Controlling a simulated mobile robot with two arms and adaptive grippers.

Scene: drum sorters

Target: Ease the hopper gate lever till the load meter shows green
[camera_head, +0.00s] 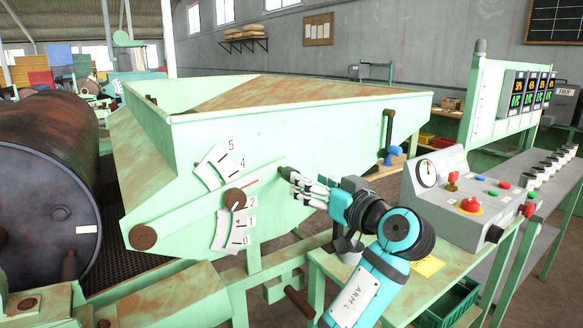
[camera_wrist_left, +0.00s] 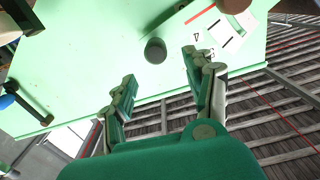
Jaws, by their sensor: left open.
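The hopper gate lever (camera_head: 190,214) appears to be the long pale green bar across the hopper's (camera_head: 300,125) front. It crosses a white scale (camera_head: 215,168) numbered 0 to 5, between the 2 and the 4. Its dark end knob (camera_head: 284,173) is just beyond my left gripper (camera_head: 297,184). In the left wrist view the round knob (camera_wrist_left: 155,50) lies ahead of the open, empty fingers (camera_wrist_left: 158,85). A round white dial (camera_head: 428,173) on the console may be the load meter; its reading is too small to tell. My right gripper is not in view.
The console (camera_head: 455,205) with a red stop button (camera_head: 471,205) stands right of my left arm. Lit displays (camera_head: 530,90) are behind it. A blue-handled lever (camera_head: 391,152) is on the hopper's right side. A rusty drum (camera_head: 45,170) is at left.

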